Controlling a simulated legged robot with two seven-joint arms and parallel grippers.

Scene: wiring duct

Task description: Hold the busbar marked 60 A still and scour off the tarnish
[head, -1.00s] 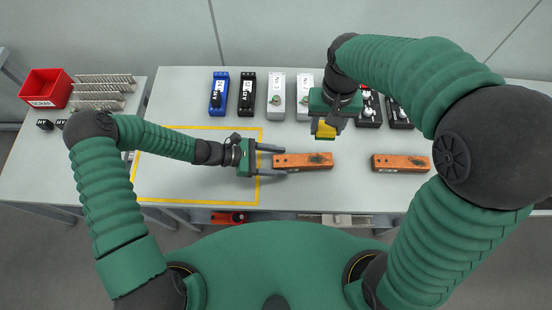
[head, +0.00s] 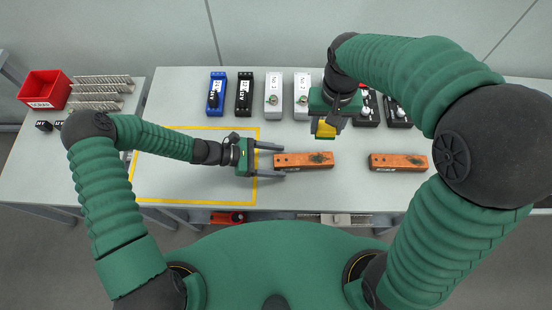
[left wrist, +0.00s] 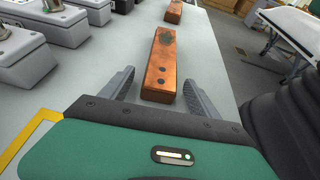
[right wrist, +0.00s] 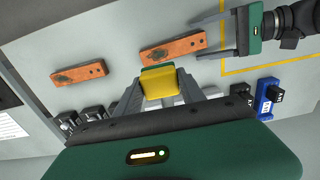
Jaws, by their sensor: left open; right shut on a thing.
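A copper busbar (head: 303,160) with a dark tarnish patch lies on the table in front of my left gripper. My left gripper (head: 283,161) is open, its fingers on either side of the bar's near end; the left wrist view shows the bar (left wrist: 160,75) with gaps to both fingers. A second tarnished copper busbar (head: 398,162) lies to the right. The markings on both bars are too small to read. My right gripper (head: 327,122) is shut on a yellow and green scouring pad (right wrist: 160,84), above the table behind the nearer bar and apart from it.
A yellow outline (head: 195,200) marks the table's left part. Blue (head: 217,96), black (head: 244,96), grey (head: 273,98) and other boxes stand along the back. A red bin (head: 44,90) and metal strips (head: 97,87) sit on the left side table. Clear table lies between the two bars.

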